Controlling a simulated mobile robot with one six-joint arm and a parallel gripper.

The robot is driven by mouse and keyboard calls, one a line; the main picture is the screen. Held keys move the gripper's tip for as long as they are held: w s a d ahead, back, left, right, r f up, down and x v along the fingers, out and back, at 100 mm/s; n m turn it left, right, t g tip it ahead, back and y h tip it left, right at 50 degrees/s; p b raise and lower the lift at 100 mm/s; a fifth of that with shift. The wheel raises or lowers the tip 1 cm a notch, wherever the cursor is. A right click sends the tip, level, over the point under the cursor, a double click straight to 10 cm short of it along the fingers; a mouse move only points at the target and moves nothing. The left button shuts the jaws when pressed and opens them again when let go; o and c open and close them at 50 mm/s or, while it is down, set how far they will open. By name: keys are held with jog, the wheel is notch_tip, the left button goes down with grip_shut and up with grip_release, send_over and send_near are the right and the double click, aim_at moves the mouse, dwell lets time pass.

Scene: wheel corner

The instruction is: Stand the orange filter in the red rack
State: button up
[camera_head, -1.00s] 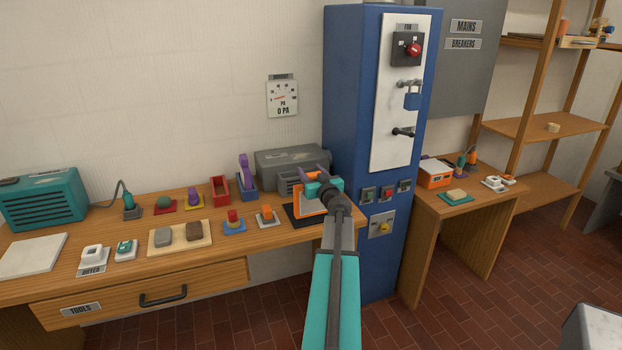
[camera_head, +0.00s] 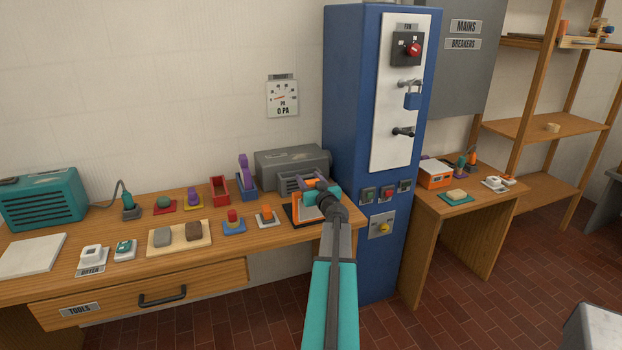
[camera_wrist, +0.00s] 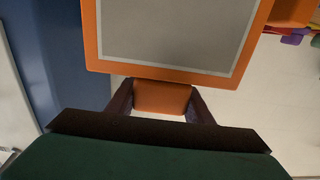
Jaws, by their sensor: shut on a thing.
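The orange filter is an orange frame around a grey panel, with an orange tab. It fills the top of the wrist view (camera_wrist: 170,72). In the head view (camera_head: 303,212) it is partly hidden by my gripper (camera_head: 321,188), in front of the grey machine. My gripper (camera_wrist: 162,95) is shut on the filter's tab, with one dark finger on each side. The red rack (camera_head: 220,189) stands on the bench to the left, open at the top, with no filter visible in it. Whether the filter touches the dark mat below is unclear.
A blue rack (camera_head: 247,190) holding a purple filter (camera_head: 243,168) stands right beside the red rack. The grey machine (camera_head: 285,166) and the tall blue cabinet (camera_head: 352,130) stand behind and to the right. Small coloured parts lie along the bench in front.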

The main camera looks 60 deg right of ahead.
jog(key=o, duration=1.5)
jog(key=shift+c, duration=0.2)
jog(key=shift+s+a+r, duration=0.1)
jog(key=v, duration=1.1)
jog(key=shift+s+a, duration=0.25)
jog(key=shift+s, duration=0.05)
